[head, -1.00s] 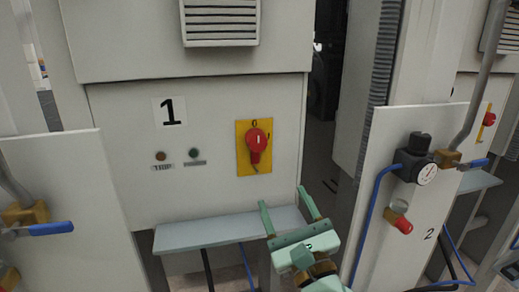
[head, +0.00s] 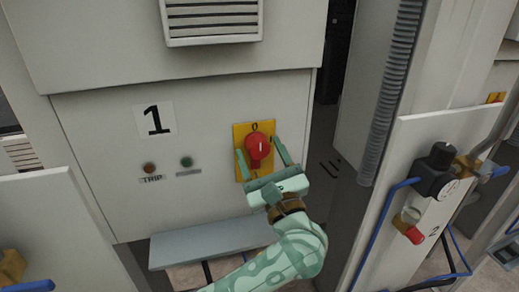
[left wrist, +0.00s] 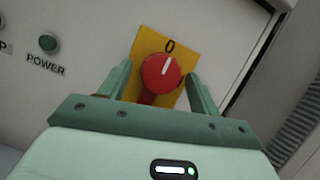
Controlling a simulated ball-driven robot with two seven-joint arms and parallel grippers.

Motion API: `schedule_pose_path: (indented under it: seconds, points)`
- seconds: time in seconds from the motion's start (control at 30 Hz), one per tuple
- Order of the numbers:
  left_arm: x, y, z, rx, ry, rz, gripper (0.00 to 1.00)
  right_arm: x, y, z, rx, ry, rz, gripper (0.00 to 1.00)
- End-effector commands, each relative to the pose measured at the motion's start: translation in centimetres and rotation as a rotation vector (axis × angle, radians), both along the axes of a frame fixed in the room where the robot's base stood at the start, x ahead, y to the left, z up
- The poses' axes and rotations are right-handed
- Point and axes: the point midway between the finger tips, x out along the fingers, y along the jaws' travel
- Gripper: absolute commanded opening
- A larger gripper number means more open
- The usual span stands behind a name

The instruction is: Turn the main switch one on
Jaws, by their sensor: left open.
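Main switch one is a red rotary knob (head: 258,147) on a yellow plate (head: 240,131), set in the pale cabinet panel marked 1. In the left wrist view the knob (left wrist: 161,70) has a white mark pointing up, close to the "0" at the plate's top. My left gripper (head: 260,157) is open. Its two fingers stand either side of the knob, with gaps between them and the knob; it also shows in the left wrist view (left wrist: 161,76). The lower part of the knob is partly hidden behind the gripper in the head view. My right gripper is not in view.
A TRIP lamp (head: 149,168) and a green POWER lamp (head: 187,162) sit left of the switch. A grey shelf (head: 205,240) juts out below. A panel with a black regulator (head: 434,170) and blue hose stands at the right.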

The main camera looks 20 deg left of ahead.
Motion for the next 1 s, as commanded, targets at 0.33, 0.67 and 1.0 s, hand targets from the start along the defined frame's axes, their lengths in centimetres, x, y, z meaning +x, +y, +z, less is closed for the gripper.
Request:
schedule_pose_path:
  seconds: [0.33,0.67,1.0]
  points:
    - [0.0,0.0,0.0,0.001,0.001,0.0,0.18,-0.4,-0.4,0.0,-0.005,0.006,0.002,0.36]
    - [0.0,0.1,0.2,0.043,0.028,0.002,0.18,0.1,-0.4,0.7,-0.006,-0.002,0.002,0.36]
    - [-0.2,0.3,0.5,0.241,0.163,0.001,0.18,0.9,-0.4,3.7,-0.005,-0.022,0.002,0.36]
